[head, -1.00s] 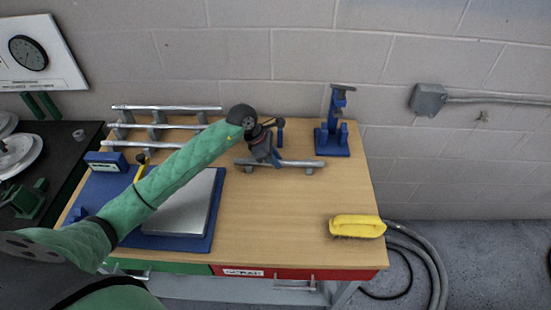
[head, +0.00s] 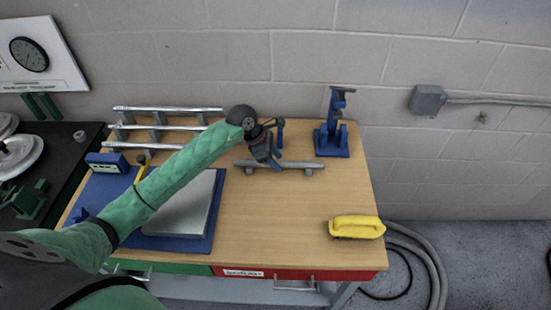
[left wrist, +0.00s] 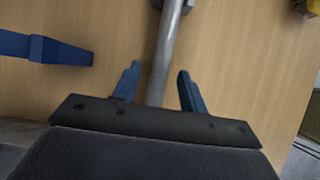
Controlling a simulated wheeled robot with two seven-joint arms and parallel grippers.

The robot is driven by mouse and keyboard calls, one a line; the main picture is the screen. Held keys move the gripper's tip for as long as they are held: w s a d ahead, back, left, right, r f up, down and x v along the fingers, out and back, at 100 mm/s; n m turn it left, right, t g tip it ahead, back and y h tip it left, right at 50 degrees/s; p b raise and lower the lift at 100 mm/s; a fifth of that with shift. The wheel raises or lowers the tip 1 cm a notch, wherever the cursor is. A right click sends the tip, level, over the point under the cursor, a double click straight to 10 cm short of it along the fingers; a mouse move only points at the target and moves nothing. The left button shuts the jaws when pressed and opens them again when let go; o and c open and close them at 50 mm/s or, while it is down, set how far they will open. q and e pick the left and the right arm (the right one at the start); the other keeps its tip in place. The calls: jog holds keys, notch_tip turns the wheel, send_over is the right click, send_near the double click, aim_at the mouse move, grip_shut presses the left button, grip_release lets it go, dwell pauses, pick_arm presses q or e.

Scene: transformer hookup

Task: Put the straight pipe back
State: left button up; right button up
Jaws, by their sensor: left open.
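The straight pipe (head: 300,165) is a silver-grey tube lying level across low grey supports near the middle of the wooden table. My left gripper (head: 272,162) is over the left half of this pipe, with its blue fingers pointing down. In the left wrist view the pipe (left wrist: 163,58) runs between the two blue fingers of my open left gripper (left wrist: 159,72), with a gap to each finger. The near end of the pipe is hidden behind the gripper body there. A rack (head: 155,134) at the back left holds silver pipes. My right gripper is not in view.
A blue stand (head: 332,142) is at the back right of the table. A yellow brush (head: 357,227) lies at the front right. A grey plate on a blue base (head: 217,228) lies under my left arm. The table's front middle is clear.

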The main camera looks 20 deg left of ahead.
aim_at(278, 162)
pick_arm(q)
jog(key=shift+r, duration=0.25)
jog(key=shift+a, duration=0.1)
jog(key=shift+a+r, duration=0.1)
jog(key=shift+r, duration=0.15)
jog(key=shift+a+r, duration=0.25)
jog(key=shift+r, duration=0.2)
jog(key=shift+s+a+r+b, duration=0.15)
jog(key=shift+a+r+b, duration=0.1)
jog(key=shift+b, duration=0.15)
jog(key=shift+a+r, duration=0.1)
jog(key=shift+r, duration=0.15)
jog(key=b+v, duration=0.3)
jog(key=v, duration=0.6)
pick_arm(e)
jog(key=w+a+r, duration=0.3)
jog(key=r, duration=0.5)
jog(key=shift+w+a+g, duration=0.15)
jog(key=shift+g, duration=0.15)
